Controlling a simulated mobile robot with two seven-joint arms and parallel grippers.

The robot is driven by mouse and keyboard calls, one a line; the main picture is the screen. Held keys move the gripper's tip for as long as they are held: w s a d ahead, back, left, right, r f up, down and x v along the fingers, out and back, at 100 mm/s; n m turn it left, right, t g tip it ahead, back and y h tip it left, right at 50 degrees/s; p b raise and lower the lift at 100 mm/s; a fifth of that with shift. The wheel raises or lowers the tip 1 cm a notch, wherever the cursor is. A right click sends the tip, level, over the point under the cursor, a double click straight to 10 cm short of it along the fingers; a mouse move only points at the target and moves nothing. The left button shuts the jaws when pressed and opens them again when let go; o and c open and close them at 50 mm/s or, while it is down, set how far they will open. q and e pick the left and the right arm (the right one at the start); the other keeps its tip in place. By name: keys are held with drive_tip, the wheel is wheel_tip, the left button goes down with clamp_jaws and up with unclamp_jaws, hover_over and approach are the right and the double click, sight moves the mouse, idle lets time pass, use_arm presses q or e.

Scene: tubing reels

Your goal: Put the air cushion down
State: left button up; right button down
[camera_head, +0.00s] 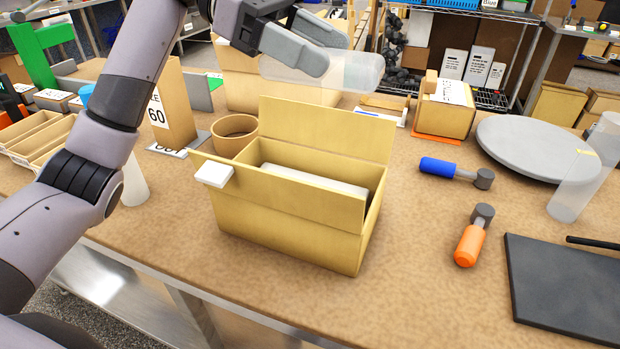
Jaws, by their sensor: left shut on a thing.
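My left gripper (322,50) is at the top middle of the head view, above and behind the open cardboard box. It is shut on the air cushion (350,72), a clear, pale, rounded pillow held in the air. The fingers hide part of the cushion. The cardboard box (290,235) stands on the table with its front and back flaps up. A pale flat item (315,181) lies inside it, and the front wall hides most of the inside. My right gripper is not in view.
A tape roll (235,130) and a tall carton marked 60 (175,105) stand left of the box. Right of it lie blue-handled (440,167) and orange-handled (470,243) tools, a grey round disc (530,147) and a black flat panel (565,290). Bare table lies between box and tools.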

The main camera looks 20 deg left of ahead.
use_arm(q)
wheel_tip(320, 180, down, 14)
drive_tip(key=shift+f+b, duration=0.1)
drive_tip(key=shift+b, duration=0.95)
drive_tip(key=shift+f, duration=0.3)
wheel_tip(320, 180, down, 4)
drive_tip(key=shift+r+b, duration=0.1)
drive_tip(key=shift+b, duration=0.3)
drive_tip(key=shift+f, duration=0.3)
drive_tip(key=o, duration=1)
drive_tip(key=shift+f, duration=0.1)
